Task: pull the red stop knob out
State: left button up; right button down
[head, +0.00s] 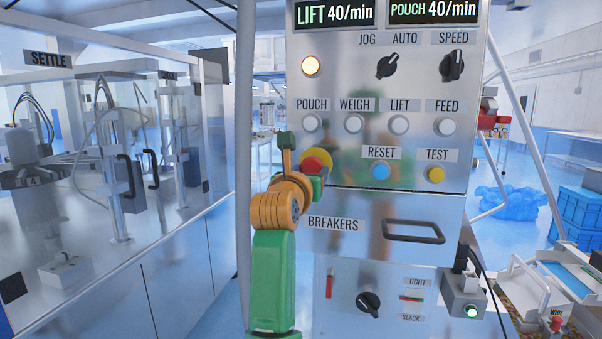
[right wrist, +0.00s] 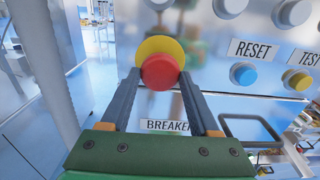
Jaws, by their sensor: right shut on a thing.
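The red stop knob (head: 314,165) sits on a yellow round base (head: 322,158) at the lower left of the metal control panel (head: 345,80). In the right wrist view the red knob (right wrist: 161,72) lies between the fingertips, with the yellow disc (right wrist: 158,48) behind it. My right gripper (right wrist: 159,78) is shut on the knob, one finger on each side. In the head view my green and orange right arm comes up from below and partly covers the knob. My left gripper is in neither view.
The blue RESET button (head: 381,171) and yellow TEST button (head: 436,174) are to the right of the knob. A dark handle (head: 413,231) sticks out below them. A glass-walled SETTLE machine (head: 110,150) stands at the left.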

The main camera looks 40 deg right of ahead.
jog(key=shift+c, duration=0.5)
grip_release()
jog(key=shift+s+a+f+b, duration=0.15)
jog(key=shift+s+a+b, duration=0.05)
jog(key=shift+a+b, duration=0.1)
jog(key=b+v, duration=0.2)
jog(key=v, duration=0.4)
jog(key=shift+s+b, duration=0.15)
jog(key=shift+b, duration=0.15)
